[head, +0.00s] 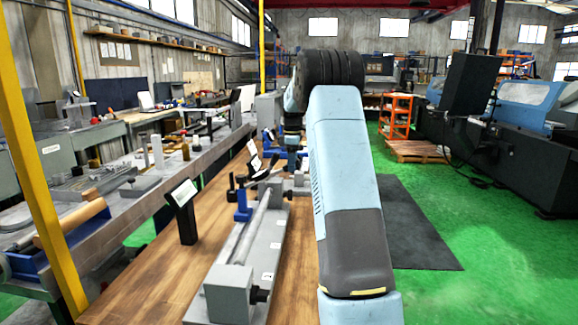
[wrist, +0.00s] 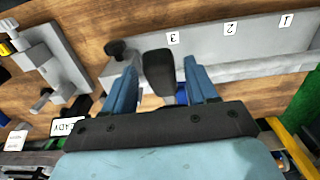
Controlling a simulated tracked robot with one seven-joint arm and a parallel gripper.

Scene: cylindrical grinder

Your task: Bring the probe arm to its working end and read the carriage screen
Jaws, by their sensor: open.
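In the head view, a long grey fixture (head: 235,262) with a round bar lies on the wooden bench. A blue carriage (head: 243,206) with black parts sits on it. A pale screen on a black post (head: 186,222) stands to its left. In the wrist view, my gripper (wrist: 160,82) is open, with one blue finger on each side of a black rounded handle (wrist: 158,70), which looks like part of the probe arm. Contact cannot be told. A small screen (wrist: 68,127) shows upside-down lettering too small to read surely. My arm hides part of the bench in the head view.
The grey fixture's face carries number labels 3, 2 and 1 (wrist: 229,30). A black knob (wrist: 119,48) stands left of the handle. Another grey fixture (wrist: 48,65) lies further left. A yellow post (head: 40,160) rises at left. Green floor is open at right.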

